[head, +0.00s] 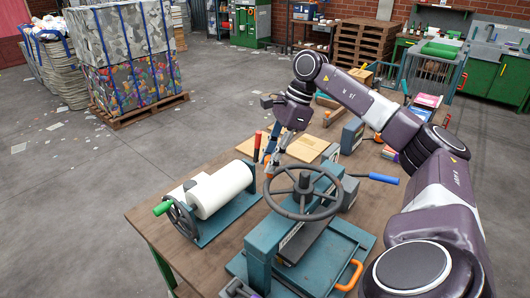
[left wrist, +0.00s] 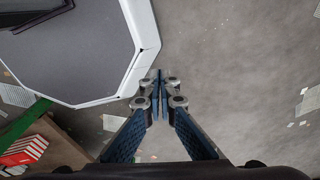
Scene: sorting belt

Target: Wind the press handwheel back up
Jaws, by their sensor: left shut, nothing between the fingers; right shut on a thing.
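The press (head: 262,246) is a teal frame standing on the bench. Its dark grey handwheel (head: 303,187) lies flat on top, with spokes and a round rim. My right gripper (head: 270,164) reaches down to the far left side of the wheel and is shut on an orange-looking grip at the rim. The fingers partly hide this grip. My left gripper (left wrist: 160,93) is shut and empty over the floor in the left wrist view. It does not show in the head view.
A roller device with white rolls (head: 222,187) and a green-handled crank stands left of the press. The wooden bench (head: 150,218) also bears boards and tools behind the wheel. A strapped bale stack (head: 125,50) stands on a pallet. Open floor lies to the left.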

